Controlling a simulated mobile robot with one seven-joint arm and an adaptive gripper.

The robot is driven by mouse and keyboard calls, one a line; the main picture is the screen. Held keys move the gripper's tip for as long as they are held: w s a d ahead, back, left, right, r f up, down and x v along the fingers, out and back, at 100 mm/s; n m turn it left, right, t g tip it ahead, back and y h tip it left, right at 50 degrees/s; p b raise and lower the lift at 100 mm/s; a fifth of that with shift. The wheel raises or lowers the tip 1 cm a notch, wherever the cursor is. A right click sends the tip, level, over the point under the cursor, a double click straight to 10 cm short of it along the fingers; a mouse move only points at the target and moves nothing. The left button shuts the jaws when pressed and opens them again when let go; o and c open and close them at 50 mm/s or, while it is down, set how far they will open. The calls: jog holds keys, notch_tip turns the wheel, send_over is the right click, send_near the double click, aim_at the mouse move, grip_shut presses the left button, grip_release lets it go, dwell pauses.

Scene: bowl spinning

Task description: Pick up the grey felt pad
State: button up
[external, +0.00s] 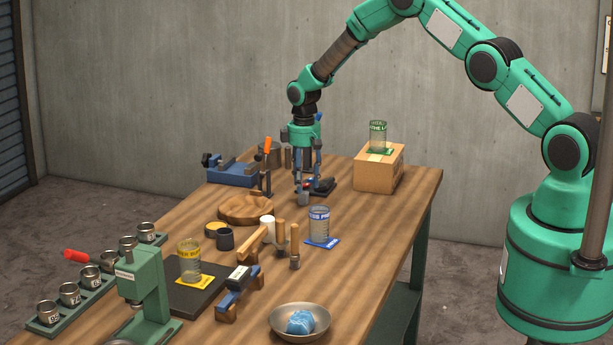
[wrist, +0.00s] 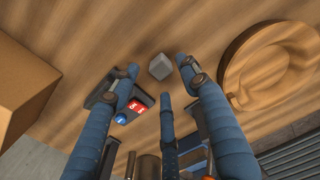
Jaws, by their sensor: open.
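The grey felt pad (wrist: 160,66) shows in the wrist view as a small grey block on the wooden table. It lies just beyond the fingertips, roughly centred between them. In the external view the pad (external: 304,199) is a small grey shape directly below my gripper (external: 307,186). My gripper, with blue fingers, points down and is open. In the wrist view the fingers of my gripper (wrist: 160,82) are spread apart with nothing between them. I cannot tell the exact height of the fingertips above the table.
A dark device with red and blue buttons (wrist: 130,108) lies close beside the fingers. A round wooden dish (external: 246,209) and a cardboard box (external: 379,169) with a green-labelled glass stand on either side. A blue-labelled glass (external: 319,225) stands nearer the camera.

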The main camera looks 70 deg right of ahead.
aim_at(305, 192)
jog(key=shift+f, duration=2.3)
jog(key=c, duration=1)
